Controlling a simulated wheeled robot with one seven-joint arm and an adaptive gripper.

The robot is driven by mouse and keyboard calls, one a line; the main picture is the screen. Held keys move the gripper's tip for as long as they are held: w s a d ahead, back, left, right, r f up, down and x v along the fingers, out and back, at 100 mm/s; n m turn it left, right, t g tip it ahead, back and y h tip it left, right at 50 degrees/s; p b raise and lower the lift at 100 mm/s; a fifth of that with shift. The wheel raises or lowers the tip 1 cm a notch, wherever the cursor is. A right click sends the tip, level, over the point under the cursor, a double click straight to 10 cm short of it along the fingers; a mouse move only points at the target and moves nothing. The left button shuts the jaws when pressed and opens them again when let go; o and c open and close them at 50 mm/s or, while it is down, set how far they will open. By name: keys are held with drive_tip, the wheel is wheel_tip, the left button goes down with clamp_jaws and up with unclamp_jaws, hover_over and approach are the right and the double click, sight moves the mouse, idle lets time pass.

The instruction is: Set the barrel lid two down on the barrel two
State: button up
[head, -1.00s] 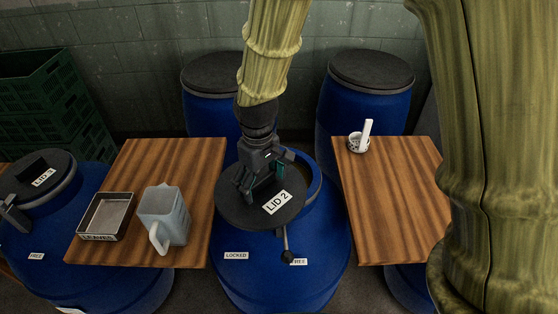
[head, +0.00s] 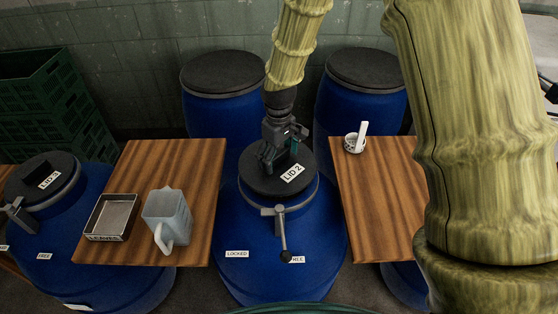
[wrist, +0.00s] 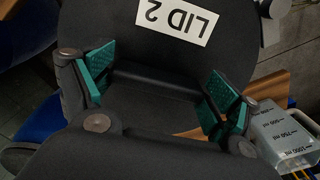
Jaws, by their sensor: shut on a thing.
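Barrel lid two, a dark round disc labelled "LID 2" (head: 255,182), is level over the mouth of blue barrel two (head: 285,232) in the middle of the head view. It looks roughly centred; I cannot tell whether it touches the rim all round. My gripper (head: 277,160) is above the lid, shut on its dark bar handle. In the wrist view, my gripper (wrist: 160,88) has teal pads at both ends of the handle, and the lid (wrist: 240,45) fills most of the picture. A clamp lever (head: 281,232) hangs at the barrel's front, between the "LOCKED" and "FREE" labels.
A wooden table on the left (head: 188,155) bears a metal tray (head: 112,217) and a measuring jug (head: 168,217). A wooden table on the right (head: 380,210) bears a small cup with a white stick (head: 355,143). Two lidded barrels stand behind; another lidded barrel (head: 75,225) stands left.

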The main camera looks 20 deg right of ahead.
sight(279, 163)
wheel_tip(279, 163, down, 2)
drive_tip(key=shift+f+p, duration=0.2)
drive_tip(key=shift+p, duration=0.35)
drive_tip(key=shift+f, duration=0.2)
drive_tip(key=shift+f, duration=0.6)
drive_tip(key=o, duration=1)
drive_tip(key=shift+o, duration=0.2)
drive_tip(key=shift+r, duration=0.65)
drive_tip(key=shift+r+b, duration=1.9)
drive_tip(key=shift+r, duration=4.1)
drive_tip(key=shift+d, duration=0.1)
